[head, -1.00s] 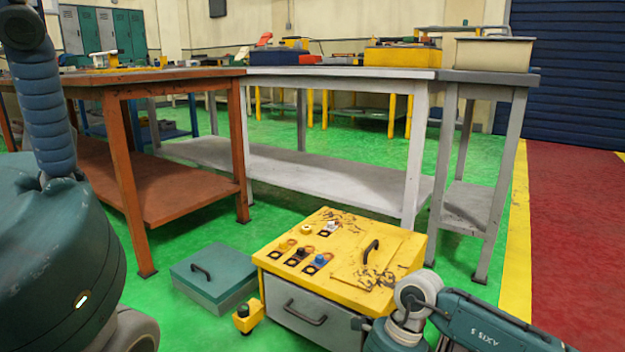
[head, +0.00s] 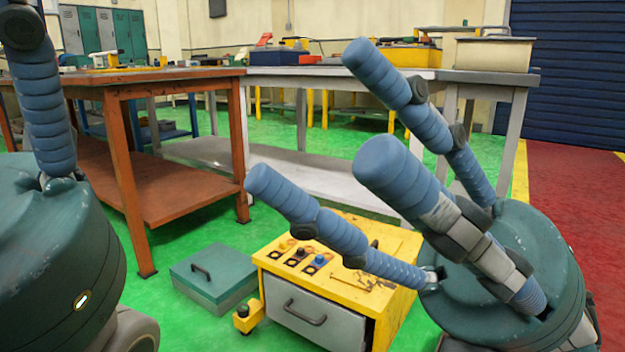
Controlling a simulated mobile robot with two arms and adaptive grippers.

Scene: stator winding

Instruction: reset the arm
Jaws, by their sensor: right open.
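My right gripper (head: 335,130) is large in the right half of the head view. Its teal palm is at the lower right, and its three segmented blue fingers point up and left, spread wide apart. It is open, with nothing between the fingers. The fingers cover part of the yellow control box and the grey workbench behind. My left gripper (head: 48,110) is cut off at the left edge. Its teal palm and one blue finger pointing up show; the other fingers are largely out of view.
A yellow box (head: 335,285) with buttons and a grey drawer stands on the green floor, close behind the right gripper. A teal case (head: 215,280) lies to its left. A brown workbench (head: 165,75) and a grey workbench (head: 290,72) stand behind.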

